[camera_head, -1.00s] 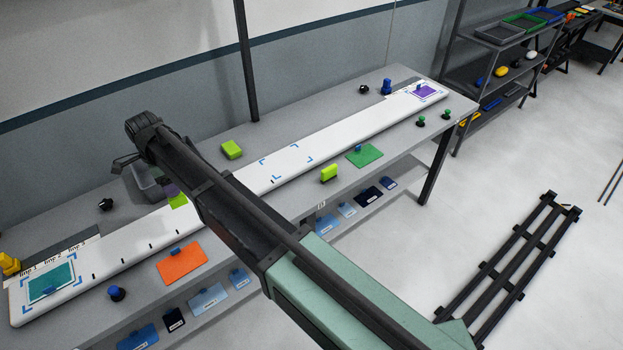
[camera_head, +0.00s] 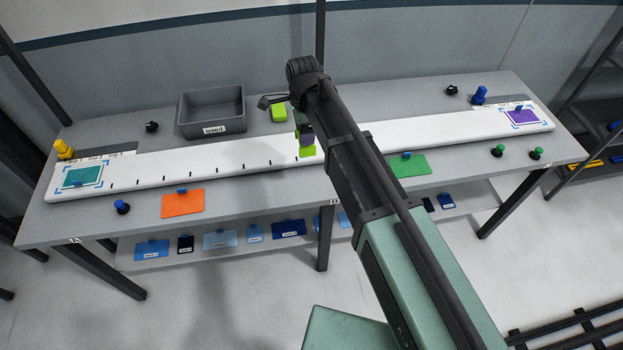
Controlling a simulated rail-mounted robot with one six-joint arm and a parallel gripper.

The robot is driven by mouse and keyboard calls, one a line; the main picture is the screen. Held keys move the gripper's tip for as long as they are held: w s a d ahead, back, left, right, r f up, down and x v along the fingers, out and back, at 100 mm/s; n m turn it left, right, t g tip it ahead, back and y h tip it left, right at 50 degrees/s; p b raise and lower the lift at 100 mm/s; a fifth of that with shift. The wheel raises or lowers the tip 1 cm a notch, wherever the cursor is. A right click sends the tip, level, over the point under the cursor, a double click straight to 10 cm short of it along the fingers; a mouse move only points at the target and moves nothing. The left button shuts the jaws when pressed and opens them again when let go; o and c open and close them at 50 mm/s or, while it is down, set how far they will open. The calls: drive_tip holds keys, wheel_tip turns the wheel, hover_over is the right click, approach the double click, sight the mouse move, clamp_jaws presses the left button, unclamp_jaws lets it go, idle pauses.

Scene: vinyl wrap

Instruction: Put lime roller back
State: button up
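My gripper (camera_head: 303,128) hangs over the middle of the long white board (camera_head: 240,159). It points down, and its fingers are small and partly hidden. A lime piece (camera_head: 307,151) with a dark purplish part above it is at its tip. I take it for the lime roller, held by the gripper. It looks just above the board or over its surface; I cannot tell whether it touches. A second lime block (camera_head: 280,113) stands on the grey table (camera_head: 240,210) behind the board.
A grey bin (camera_head: 212,112) labelled "used" stands behind the board, left of the gripper. An orange sheet (camera_head: 183,204) and a green sheet (camera_head: 410,164) lie in front. Teal (camera_head: 83,177) and purple (camera_head: 522,117) patches lie on the board's ends. My arm hides the table's middle right.

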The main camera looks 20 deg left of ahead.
wheel_tip(320, 180, down, 19)
drive_tip(key=b, duration=1.7)
drive_tip(key=shift+w+d, duration=0.1)
drive_tip(key=shift+w, duration=0.05)
drive_tip(key=shift+r, duration=0.35)
drive_tip(key=shift+f, duration=0.3)
drive_tip(key=shift+d+f+b, duration=0.1)
drive_tip(key=shift+f+b, duration=0.05)
drive_tip(key=shift+b, duration=0.25)
drive_tip(key=shift+c, duration=0.3)
drive_tip(key=shift+f, duration=0.2)
drive_tip(key=shift+c, duration=1.1)
drive_tip(key=o, duration=1)
drive_tip(key=shift+o, duration=0.6)
drive_tip(key=shift+r, duration=0.15)
